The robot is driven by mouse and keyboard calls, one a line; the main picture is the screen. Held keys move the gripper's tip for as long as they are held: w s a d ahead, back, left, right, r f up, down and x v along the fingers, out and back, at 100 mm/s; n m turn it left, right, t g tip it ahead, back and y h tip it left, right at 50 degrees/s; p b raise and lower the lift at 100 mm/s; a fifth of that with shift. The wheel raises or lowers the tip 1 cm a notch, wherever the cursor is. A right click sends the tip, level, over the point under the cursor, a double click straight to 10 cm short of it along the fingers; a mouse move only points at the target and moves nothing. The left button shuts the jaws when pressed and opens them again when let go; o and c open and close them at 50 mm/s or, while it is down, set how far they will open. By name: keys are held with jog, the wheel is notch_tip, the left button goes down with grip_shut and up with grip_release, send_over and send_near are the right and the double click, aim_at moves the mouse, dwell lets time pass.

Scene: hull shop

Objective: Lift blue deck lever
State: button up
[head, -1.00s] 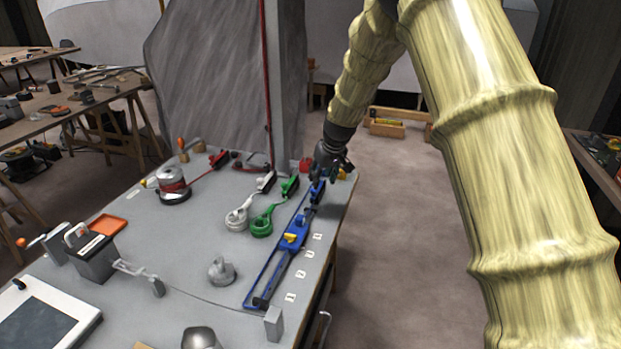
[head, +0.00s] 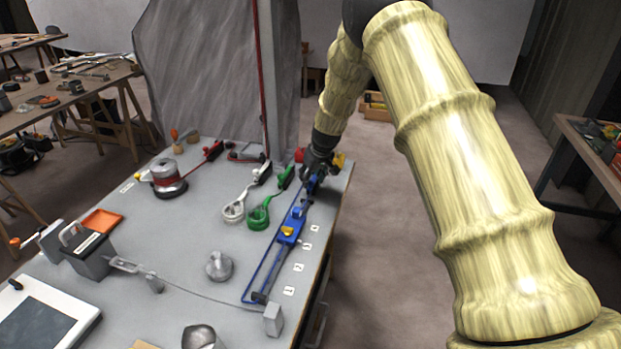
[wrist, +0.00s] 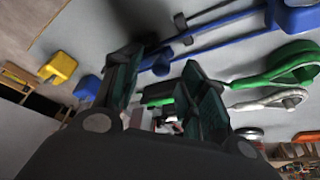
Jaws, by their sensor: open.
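The blue deck lever (head: 310,186) is at the far end of the long blue track (head: 262,272) on the grey bench. My gripper (head: 317,165) is open, low over that far end, and hides part of the lever. In the wrist view my open gripper (wrist: 158,88) has its teal-padded fingers spread. A blue piece (wrist: 88,88) shows left of the left finger, and blue parts (wrist: 160,66) show behind and between the fingertips. I cannot tell whether any finger touches the lever.
A yellow piece (wrist: 58,68) is near the gripper. A grey post rises behind. Floor right of the bench is clear.

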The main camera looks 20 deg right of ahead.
jog(key=shift+w+f, duration=0.1)
jog(key=shift+f, duration=0.3)
jog(key=shift+w+a+f, duration=0.15)
jog(key=shift+w+f, duration=0.2)
jog(key=shift+f, duration=0.25)
jog(key=shift+s+r, duration=0.15)
jog(key=shift+r, duration=0.05)
jog(key=shift+f, duration=0.1)
grip_shut()
